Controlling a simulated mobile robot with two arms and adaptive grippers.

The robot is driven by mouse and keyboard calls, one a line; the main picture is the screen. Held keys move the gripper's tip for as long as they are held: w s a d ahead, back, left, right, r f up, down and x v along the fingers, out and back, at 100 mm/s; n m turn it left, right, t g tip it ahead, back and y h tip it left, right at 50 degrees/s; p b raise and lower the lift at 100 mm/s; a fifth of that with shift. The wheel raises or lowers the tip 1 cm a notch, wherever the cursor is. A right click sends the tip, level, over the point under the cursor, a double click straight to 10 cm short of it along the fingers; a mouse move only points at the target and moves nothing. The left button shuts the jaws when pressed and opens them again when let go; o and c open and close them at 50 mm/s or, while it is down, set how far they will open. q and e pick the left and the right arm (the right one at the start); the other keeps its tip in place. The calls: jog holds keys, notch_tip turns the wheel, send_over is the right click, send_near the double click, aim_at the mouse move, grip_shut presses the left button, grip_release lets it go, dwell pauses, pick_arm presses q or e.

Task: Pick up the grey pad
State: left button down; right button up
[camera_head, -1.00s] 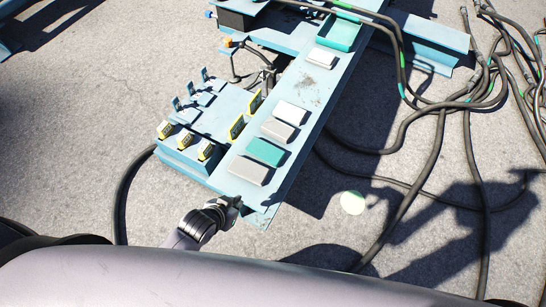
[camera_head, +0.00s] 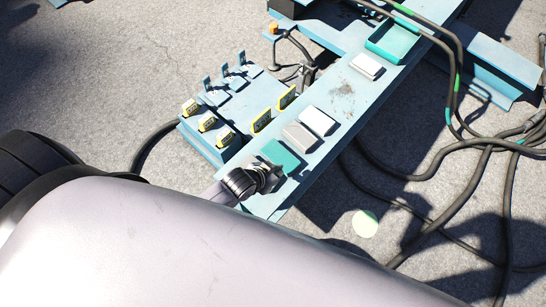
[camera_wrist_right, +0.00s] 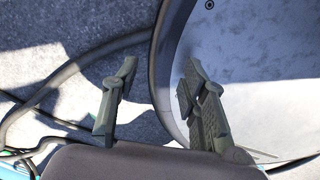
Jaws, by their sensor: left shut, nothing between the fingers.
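A grey pad (camera_head: 299,136) lies on the light blue beam (camera_head: 345,92), between a white pad (camera_head: 317,120) and a teal pad (camera_head: 281,156). A second grey pad, at the near end of the row in the earlier view, is now hidden behind my left arm and gripper. My left gripper (camera_head: 272,177) is shut and empty, over the near end of the beam beside the teal pad. Whether it touches the hidden pad cannot be told. My right gripper (camera_wrist_right: 160,64) is open and empty in the right wrist view, with no pad there.
Yellow-tagged clips (camera_head: 207,123) stand on a blue side plate left of the pads. A teal tray (camera_head: 392,42) and a pale pad (camera_head: 367,66) sit farther along. Black cables (camera_head: 480,150) lie at right. A large dark-rimmed disc (camera_wrist_right: 260,60) is beside my right gripper.

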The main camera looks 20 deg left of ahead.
aim_at(285, 170)
pick_arm(q)
jog(key=x, duration=0.3)
jog(key=shift+w+f+b, duration=0.25)
jog(key=shift+f+b, duration=0.05)
jog(key=shift+f, duration=0.1)
jog(key=shift+d, duration=0.1)
pick_arm(e)
jog(key=shift+w+f, duration=0.4)
jog(key=shift+w, duration=0.45)
pick_arm(q)
jog(key=shift+s+r+p, duration=0.1)
jog(key=shift+s+p, duration=0.15)
jog(key=shift+p, duration=0.05)
jog(key=s+a+p, duration=0.1)
jog(key=s, duration=0.1)
jog(key=s+a+p, duration=0.1)
jog(key=s+p, duration=0.1)
jog(key=s, duration=0.1)
jog(key=s+p, duration=0.1)
jog(key=s, duration=0.1)
jog(key=shift+s+a+p, duration=0.3)
jog(key=shift+a+p, duration=0.1)
jog(key=shift+s+a, duration=0.1)
jog(key=shift+s, duration=0.05)
pick_arm(e)
jog(key=r, duration=0.5)
jog(key=shift+s+d+r, duration=0.1)
jog(key=shift+s+r, duration=0.05)
jog(key=shift+s, duration=0.15)
